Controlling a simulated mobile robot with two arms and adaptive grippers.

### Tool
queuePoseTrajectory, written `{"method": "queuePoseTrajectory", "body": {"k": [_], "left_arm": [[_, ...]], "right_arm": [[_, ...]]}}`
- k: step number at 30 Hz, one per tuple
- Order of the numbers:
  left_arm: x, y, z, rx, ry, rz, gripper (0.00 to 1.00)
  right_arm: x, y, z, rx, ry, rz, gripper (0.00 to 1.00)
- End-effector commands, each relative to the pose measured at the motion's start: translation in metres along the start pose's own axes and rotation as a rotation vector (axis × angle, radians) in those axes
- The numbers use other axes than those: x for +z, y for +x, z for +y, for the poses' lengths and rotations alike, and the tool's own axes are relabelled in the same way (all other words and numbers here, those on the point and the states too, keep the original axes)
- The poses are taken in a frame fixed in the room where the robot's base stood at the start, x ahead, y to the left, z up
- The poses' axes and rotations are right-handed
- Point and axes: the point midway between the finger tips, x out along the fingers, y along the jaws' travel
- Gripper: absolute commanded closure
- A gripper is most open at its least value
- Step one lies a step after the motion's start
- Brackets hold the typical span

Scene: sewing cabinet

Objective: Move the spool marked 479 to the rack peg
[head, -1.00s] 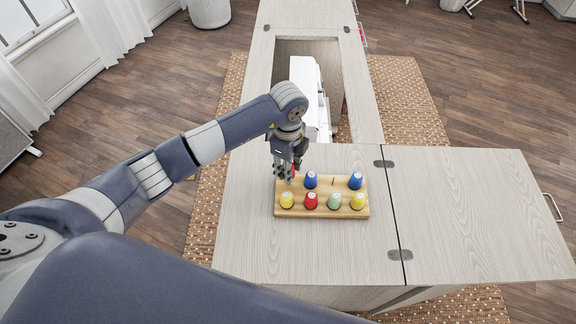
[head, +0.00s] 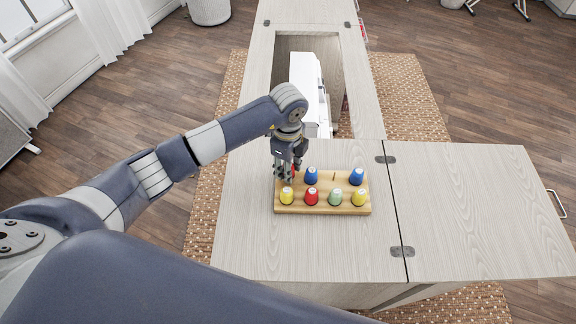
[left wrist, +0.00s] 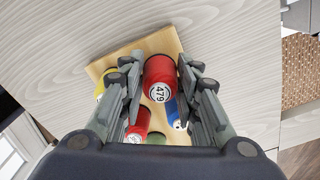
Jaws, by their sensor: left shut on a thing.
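The spool marked 479 is red, and its white end label faces the camera in the left wrist view (left wrist: 159,82). My left gripper (left wrist: 160,85) has its fingers on both sides of it and is shut on it. In the head view my left gripper (head: 286,174) is at the back left corner of the wooden rack (head: 325,208), hiding most of the spool. I cannot tell whether the spool sits on a peg or just above the rack. A bare peg (head: 334,175) stands in the back row between two blue spools. My right gripper is out of view.
The back row has blue spools (head: 311,176) and (head: 356,177). The front row holds a yellow (head: 287,196), a red (head: 311,196), a green (head: 335,197) and another yellow spool (head: 359,198). A white machine (head: 306,85) sits in the cabinet opening. The tabletop (head: 300,250) around the rack is clear.

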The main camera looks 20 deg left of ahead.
Motion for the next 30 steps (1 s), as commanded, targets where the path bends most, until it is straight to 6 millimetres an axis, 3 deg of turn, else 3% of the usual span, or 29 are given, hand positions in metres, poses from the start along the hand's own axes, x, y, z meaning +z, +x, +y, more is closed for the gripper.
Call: {"method": "queuePoseTrajectory", "body": {"k": [11, 12, 14, 25, 30], "left_arm": [[0.000, 0.003, 0.000, 0.000, 0.000, 0.000, 0.83], [0.000, 0.003, 0.000, 0.000, 0.000, 0.000, 0.61], [0.000, 0.003, 0.000, 0.000, 0.000, 0.000, 0.47], [0.000, 0.001, 0.000, -0.001, 0.001, 0.000, 0.47], [0.000, -0.021, -0.001, -0.004, 0.001, -0.001, 0.47]], "right_arm": [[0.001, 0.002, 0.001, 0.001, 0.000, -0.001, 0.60], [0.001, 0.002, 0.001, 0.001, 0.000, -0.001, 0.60], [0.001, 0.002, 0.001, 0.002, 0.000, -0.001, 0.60], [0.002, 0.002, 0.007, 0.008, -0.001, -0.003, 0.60], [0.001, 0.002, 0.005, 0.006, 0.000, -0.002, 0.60]]}}
